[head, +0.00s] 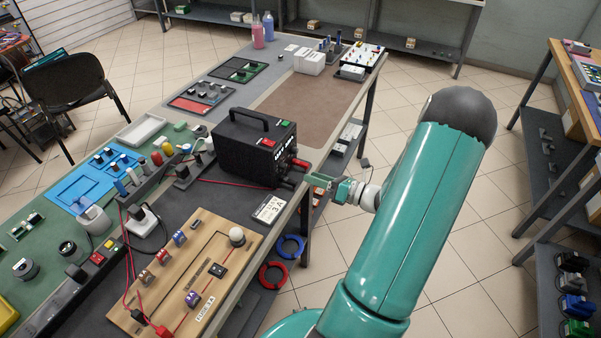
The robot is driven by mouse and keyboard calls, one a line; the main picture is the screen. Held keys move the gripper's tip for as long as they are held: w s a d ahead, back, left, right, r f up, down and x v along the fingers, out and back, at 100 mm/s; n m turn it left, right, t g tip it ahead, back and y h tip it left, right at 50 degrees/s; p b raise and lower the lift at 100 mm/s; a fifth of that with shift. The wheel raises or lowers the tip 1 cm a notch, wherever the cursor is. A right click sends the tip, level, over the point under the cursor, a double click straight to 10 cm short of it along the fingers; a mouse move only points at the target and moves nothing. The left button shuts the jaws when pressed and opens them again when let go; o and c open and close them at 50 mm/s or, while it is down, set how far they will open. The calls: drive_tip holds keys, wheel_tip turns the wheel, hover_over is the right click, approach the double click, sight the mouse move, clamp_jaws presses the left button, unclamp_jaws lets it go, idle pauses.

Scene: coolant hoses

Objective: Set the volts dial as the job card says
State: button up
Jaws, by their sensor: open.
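A black power supply (240,150) with a carrying handle stands on the bench. A green and a red label or switch sit on its top. Its front faces right, toward my arm, and is seen at a steep angle, so I cannot make out the volts dial or its setting. Red parts (300,163) stick out from that front.
A wooden circuit board (213,245) with red leads lies left of the card. Red and blue cable coils (273,275) hang below the bench edge. A brown mat (310,105) beyond the supply is bare. Shelving (560,150) stands right, across open floor.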

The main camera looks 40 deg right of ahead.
drive_tip(key=v, duration=0.5)
drive_tip(key=shift+s, duration=0.4)
drive_tip(key=shift+r, duration=0.1)
drive_tip(key=w+a+r+n+g+y, duration=0.2)
drive_tip(key=a+r+n+g, duration=0.35)
drive_tip(key=a+n, duration=0.45)
drive_tip(key=w+a+r+n+g+y, duration=0.2)
drive_tip(key=w+a+r+n+g, duration=0.15)
drive_tip(key=a+n+g, duration=0.6)
drive_tip(key=s+a+r+n+t+h, duration=0.1)
drive_tip(key=s+a+r+n+h, duration=0.3)
drive_tip(key=n, duration=0.6)
drive_tip(key=s+a+r+n+t+h, duration=0.2)
drive_tip(key=s+a+r+n+h, duration=0.2)
drive_tip(key=a+r+n, duration=0.5)
drive_tip(key=a+h, duration=0.1)
drive_tip(key=a, duration=0.1)
drive_tip(key=shift+s+a+n+t+h, duration=0.2)
drive_tip(key=shift+a+n+t+h, duration=0.1)
drive_tip(key=shift+a+n, duration=0.05)
drive_tip(key=shift+r, duration=0.15)
